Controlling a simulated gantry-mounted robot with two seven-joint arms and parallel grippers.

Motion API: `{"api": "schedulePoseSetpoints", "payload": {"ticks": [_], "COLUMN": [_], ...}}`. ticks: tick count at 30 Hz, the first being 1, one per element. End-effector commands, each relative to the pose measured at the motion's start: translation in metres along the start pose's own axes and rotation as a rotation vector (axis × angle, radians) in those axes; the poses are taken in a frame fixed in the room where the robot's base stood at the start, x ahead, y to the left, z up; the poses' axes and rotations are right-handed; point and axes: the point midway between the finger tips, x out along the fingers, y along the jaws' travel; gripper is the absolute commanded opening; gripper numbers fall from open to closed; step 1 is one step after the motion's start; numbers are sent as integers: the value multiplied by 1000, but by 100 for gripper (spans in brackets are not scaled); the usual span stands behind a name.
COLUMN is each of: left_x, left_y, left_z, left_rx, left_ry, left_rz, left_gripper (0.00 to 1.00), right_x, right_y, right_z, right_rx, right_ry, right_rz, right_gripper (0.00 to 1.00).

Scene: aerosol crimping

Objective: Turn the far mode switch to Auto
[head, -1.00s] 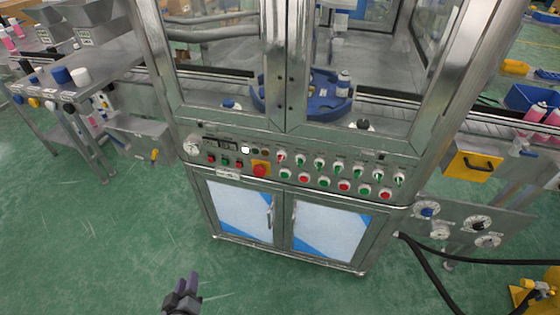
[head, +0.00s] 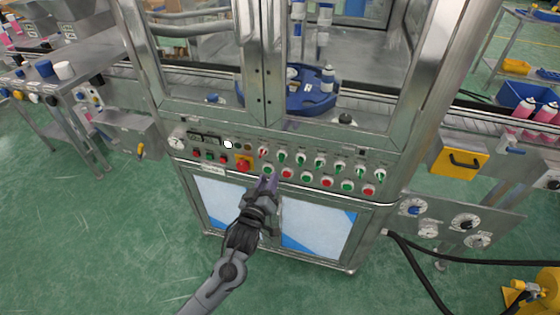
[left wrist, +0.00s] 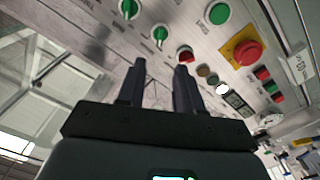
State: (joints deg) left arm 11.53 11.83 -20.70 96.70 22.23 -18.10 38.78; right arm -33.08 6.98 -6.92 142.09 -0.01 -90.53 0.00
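The control panel (head: 215,150) carries an upper row of small rotary switches on white bezels. The leftmost one is a red switch (head: 263,153); the others, such as this green switch (head: 282,156), run right to an end switch (head: 379,175). Labels are too small to tell which is the far mode switch. My left gripper (head: 268,183) is in front of the panel's lower edge, below the left end of the row. In the left wrist view its two fingers (left wrist: 160,68) are apart with nothing between, near the red switch (left wrist: 184,54) and a green switch (left wrist: 160,33). My right gripper is not in view.
A red emergency button (head: 243,164) on a yellow plate sits left of the switches. A row of red and green push buttons (head: 307,178) lies below them. Cabinet doors (head: 318,228) are underneath. Floor in front is free.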

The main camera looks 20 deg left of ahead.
Motion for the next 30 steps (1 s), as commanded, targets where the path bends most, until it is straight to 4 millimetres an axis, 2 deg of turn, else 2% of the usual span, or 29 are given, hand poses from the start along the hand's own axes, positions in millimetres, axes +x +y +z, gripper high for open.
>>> {"api": "schedulePoseSetpoints", "payload": {"ticks": [15,21,30], "left_x": [78,93,96], "left_y": [-1,0,0], "left_z": [1,1,0], "left_rx": [0,0,-1], "left_ry": [1,0,-1], "left_rz": [-1,0,0], "left_gripper": [35,35,35], "right_x": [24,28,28], "right_y": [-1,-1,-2], "right_z": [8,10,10], "right_rx": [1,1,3], "right_ry": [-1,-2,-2], "right_rz": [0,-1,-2], "right_gripper": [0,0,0]}}
